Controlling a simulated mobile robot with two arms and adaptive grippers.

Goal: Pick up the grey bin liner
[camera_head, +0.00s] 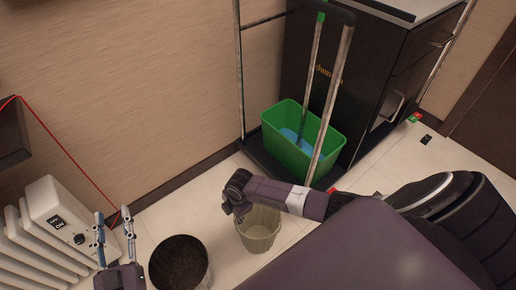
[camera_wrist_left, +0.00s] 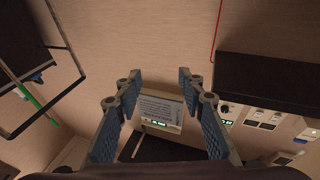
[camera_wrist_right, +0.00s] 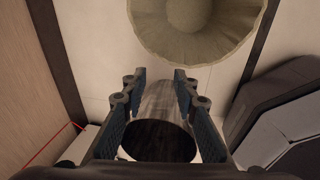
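The grey bin liner (camera_head: 258,232) is a pale, beige-grey, open-topped container with a flared rim. It stands on the floor right of a dark round bin (camera_head: 180,262). In the right wrist view the liner (camera_wrist_right: 195,30) is at the top, beyond my fingertips. My right gripper (camera_wrist_right: 159,80) is open and empty, with the dark bin's rim (camera_wrist_right: 160,122) seen between its fingers. In the head view the right wrist hangs over the liner's left rim and partly hides it. My left gripper (camera_head: 112,222) is open and empty, left of the dark bin.
A green bucket (camera_head: 302,140) with a mop stands on a dark cart base behind the liner. A dark cabinet (camera_head: 350,75) is behind it. A white radiator (camera_head: 50,225) stands at the left. Pale floor (camera_head: 190,215) is clear between wall and bins.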

